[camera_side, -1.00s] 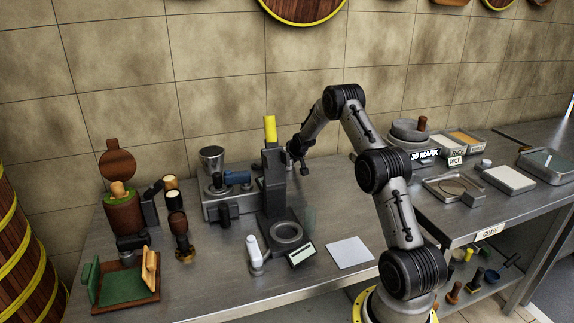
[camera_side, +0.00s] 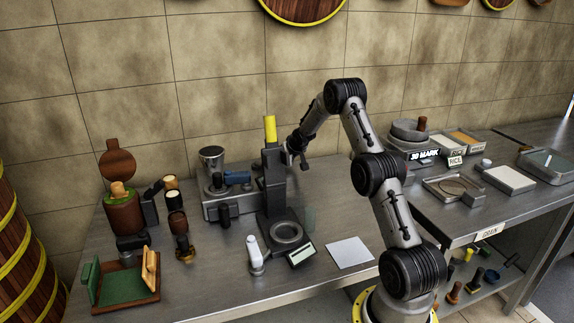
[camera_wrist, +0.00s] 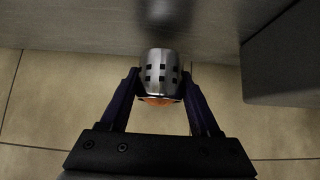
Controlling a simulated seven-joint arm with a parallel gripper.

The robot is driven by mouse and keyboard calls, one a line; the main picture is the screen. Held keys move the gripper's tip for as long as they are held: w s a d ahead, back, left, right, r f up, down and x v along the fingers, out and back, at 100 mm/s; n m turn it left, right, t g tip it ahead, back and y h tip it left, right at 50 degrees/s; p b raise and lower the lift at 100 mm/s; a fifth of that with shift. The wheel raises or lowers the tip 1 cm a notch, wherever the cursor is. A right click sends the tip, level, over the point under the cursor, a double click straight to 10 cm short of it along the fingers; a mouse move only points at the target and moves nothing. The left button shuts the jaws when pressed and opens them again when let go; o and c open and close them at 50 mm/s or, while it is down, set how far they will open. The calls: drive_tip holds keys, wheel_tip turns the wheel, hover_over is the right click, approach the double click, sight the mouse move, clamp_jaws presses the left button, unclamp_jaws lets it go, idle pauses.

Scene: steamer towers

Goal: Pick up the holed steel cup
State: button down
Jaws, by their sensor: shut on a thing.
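The holed steel cup (camera_wrist: 160,72) shows in the wrist view as a shiny metal cylinder with rows of dark square holes. Something orange (camera_wrist: 160,100) shows at its near end. My gripper (camera_wrist: 160,82) is shut on the cup, with one finger on each side of it. In the side view my gripper (camera_side: 297,158) is behind and to the right of the dark upright press column, and the cup cannot be made out there.
The dark press column (camera_side: 273,180) with a yellow top stands close left of my gripper. A grey machine with a steel hopper (camera_side: 212,160) is further left. A white square plate (camera_side: 349,252) lies in front. The tiled wall is behind.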

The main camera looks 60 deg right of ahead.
drive_tip(key=shift+r, duration=0.1)
drive_tip(key=shift+c, duration=0.2)
unclamp_jaws()
